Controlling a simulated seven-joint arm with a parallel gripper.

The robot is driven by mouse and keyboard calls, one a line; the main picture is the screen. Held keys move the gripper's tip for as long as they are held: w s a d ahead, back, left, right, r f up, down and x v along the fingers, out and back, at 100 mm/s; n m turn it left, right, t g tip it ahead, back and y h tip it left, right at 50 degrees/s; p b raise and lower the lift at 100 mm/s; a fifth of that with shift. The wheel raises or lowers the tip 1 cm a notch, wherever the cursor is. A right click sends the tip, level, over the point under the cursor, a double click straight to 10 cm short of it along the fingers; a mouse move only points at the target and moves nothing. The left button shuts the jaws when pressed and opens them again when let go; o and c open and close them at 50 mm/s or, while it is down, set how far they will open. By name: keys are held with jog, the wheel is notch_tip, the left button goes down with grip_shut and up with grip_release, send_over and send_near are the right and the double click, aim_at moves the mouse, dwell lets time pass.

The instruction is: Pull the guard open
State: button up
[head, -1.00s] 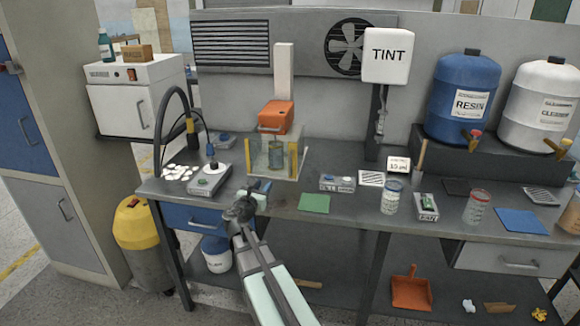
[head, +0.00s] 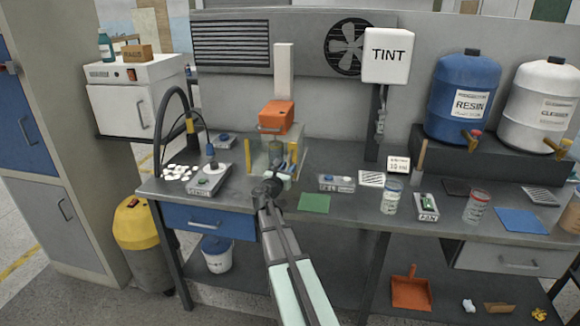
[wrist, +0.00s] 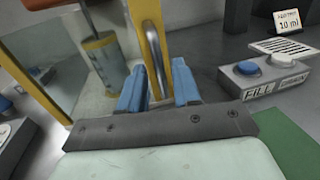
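The guard (head: 262,151) is a clear-walled box with yellow edge posts, standing on the bench below an orange machine head (head: 276,117). A grey metal cup with a yellow band stands inside it, seen through the clear panel in the wrist view (wrist: 104,60). In the wrist view, a silver bar handle (wrist: 154,50) runs upright along a yellow post (wrist: 146,22). My gripper (wrist: 160,82) is open, its blue fingers apart on either side of the handle's lower part. I cannot tell whether either finger touches it. In the head view my gripper (head: 278,178) is at the guard's front.
A button box labelled FILL (head: 337,183) and a green mat (head: 314,203) lie right of my gripper. A scale-like device (head: 210,180) with a black hose stands left. Cups (head: 391,197) stand farther right. The bench's front edge is below my arm.

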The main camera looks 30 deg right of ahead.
jog(key=shift+x, duration=1.4)
jog(key=shift+c, duration=0.3)
grip_shut()
